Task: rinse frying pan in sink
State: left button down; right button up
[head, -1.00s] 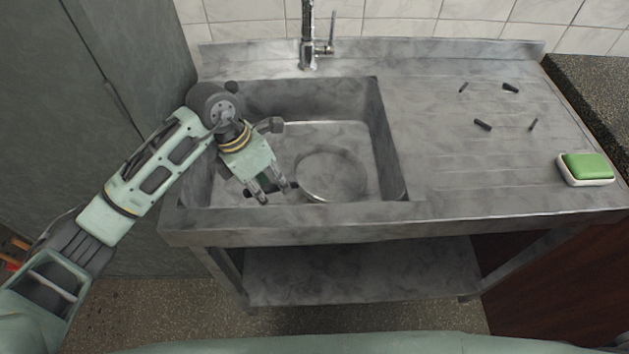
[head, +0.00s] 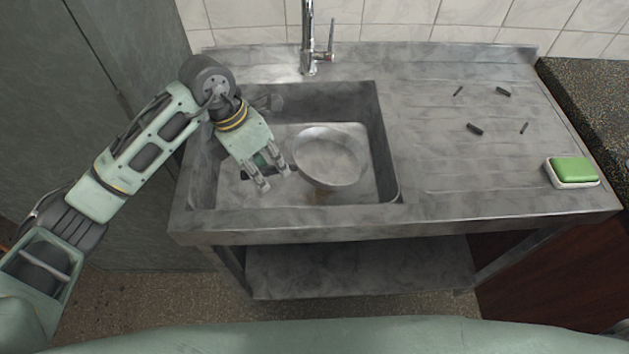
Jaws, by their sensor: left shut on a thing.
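The frying pan (head: 330,155) is a round grey metal pan inside the sink basin (head: 393,180), to the right of my left gripper (head: 268,182). My left gripper points down into the basin and is shut on the pan's handle, which is mostly hidden by the fingers; a dark bit shows beside them. The pan appears a little above the basin floor and slightly tilted. The tap (head: 308,40) stands behind the basin; I see no clear stream of water. My right gripper is not in view.
A green sponge in a white dish (head: 572,171) sits at the right of the drainboard (head: 430,150). Several small dark pieces (head: 475,129) lie on the drainboard. A grey cabinet (head: 100,100) stands close on the left. A lower shelf (head: 360,268) runs under the sink.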

pick_arm(q)
notch_tip(320, 180, up, 14)
jog(key=p, duration=0.7)
jog(key=shift+f, duration=0.25)
dwell(1.0)
dwell(1.3)
notch_tip(320, 180, up, 4)
jog(key=shift+p, duration=0.9)
